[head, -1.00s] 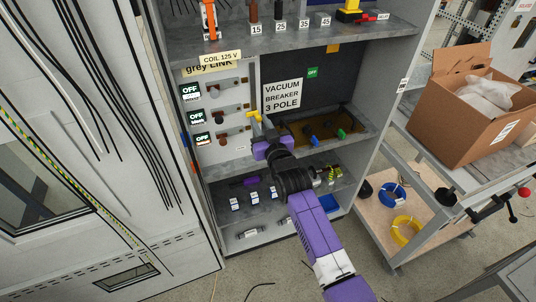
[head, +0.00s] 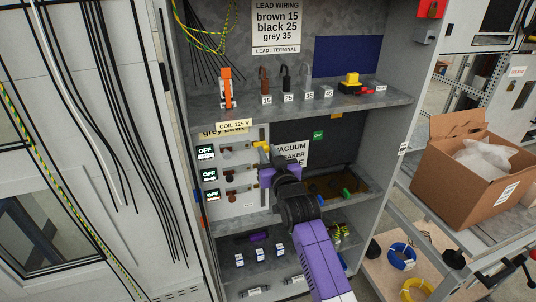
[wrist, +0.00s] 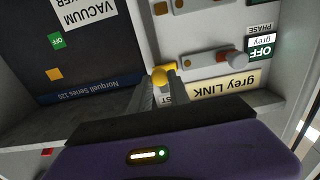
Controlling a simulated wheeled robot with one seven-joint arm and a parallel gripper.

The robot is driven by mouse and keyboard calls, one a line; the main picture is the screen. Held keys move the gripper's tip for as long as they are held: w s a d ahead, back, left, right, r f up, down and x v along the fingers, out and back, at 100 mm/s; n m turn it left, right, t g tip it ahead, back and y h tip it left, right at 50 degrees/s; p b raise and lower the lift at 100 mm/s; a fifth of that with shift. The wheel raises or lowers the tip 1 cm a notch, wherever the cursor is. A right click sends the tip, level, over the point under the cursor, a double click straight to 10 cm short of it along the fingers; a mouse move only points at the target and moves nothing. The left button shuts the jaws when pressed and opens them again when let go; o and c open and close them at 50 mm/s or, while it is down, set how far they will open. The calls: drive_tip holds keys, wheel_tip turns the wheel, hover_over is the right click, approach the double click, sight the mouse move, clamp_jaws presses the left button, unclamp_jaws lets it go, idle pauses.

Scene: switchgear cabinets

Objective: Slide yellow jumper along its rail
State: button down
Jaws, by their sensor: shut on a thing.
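The yellow jumper (head: 262,145) is at the right edge of the link panel (head: 240,205), about level with the top row of links, beside the "grey LINK" sign. In the wrist view the yellow jumper (wrist: 160,76) shows as a rounded yellow end at my fingertips. My gripper (wrist: 158,90) is shut on it; in the head view my gripper (head: 266,158) reaches in from the lower right. A narrow upright strip (wrist: 146,32), seemingly the rail, runs along the panel edge. The exact contact between jumper and rail is partly hidden by my fingers.
The cabinet shelf (head: 300,112) lies above my gripper, with labelled lead hooks and an orange tool (head: 226,88). The vacuum breaker sign (head: 291,153) is just right of my gripper. The middle shelf (head: 248,224) is below. A cardboard box (head: 460,165) stands outside, at right.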

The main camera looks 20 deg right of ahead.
drive_tip(key=c, duration=1.2)
unclamp_jaws()
drive_tip(key=shift+s, duration=0.1)
drive_tip(key=s+b, duration=0.1)
drive_tip(key=s, duration=0.6)
drive_tip(key=shift+s, duration=0.3)
